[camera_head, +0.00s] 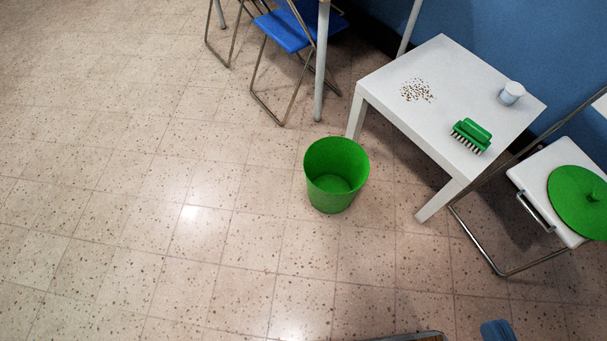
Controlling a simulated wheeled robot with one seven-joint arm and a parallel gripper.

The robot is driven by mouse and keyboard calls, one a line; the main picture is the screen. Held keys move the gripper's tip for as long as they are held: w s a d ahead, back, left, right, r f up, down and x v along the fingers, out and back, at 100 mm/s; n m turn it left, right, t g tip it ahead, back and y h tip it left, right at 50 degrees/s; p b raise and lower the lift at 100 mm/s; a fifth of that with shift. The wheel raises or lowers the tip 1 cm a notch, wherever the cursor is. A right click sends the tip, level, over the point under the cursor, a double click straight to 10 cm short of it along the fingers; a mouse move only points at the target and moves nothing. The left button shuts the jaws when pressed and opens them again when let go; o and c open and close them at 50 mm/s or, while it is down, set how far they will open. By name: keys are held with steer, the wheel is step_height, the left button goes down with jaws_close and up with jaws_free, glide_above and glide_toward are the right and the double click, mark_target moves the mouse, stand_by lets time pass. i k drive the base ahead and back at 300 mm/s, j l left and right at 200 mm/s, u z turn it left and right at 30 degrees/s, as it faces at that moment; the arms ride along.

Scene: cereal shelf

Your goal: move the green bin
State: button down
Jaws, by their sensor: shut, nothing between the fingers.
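The green bin (336,174) stands upright on the tiled floor near the middle of the camera_head view. Its open top faces up, and I see no lid on it and nothing inside it. It stands just left of the white table's front legs. I cannot make out my gripper in this view.
The white table (440,75) holds a green brush (472,135), a white cup (511,93) and scattered brown crumbs (417,90). A white chair (540,165) at right bears a round green lid (580,200). Blue chairs (283,31) stand behind. Floor left is clear.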

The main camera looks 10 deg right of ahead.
mark_target(336, 168)
steer(key=i+j+z, duration=0.1)
steer(key=z, duration=0.25)
steer(key=j+z, duration=0.25)
steer(key=z, duration=0.15)
steer(key=i+j+z, duration=0.2)
steer(key=j, duration=0.4)
steer(key=j+z, duration=0.2)
steer(key=j, duration=0.35)
steer(key=i+j+z, duration=0.2)
steer(key=j, duration=0.45)
steer(key=j+z, duration=0.1)
steer(key=j, duration=1.3)
steer(key=k+j, duration=0.1)
steer(key=j, duration=1.35)
steer(key=i+j, duration=0.25)
steer(key=j, duration=0.15)
steer(key=z, duration=0.05)
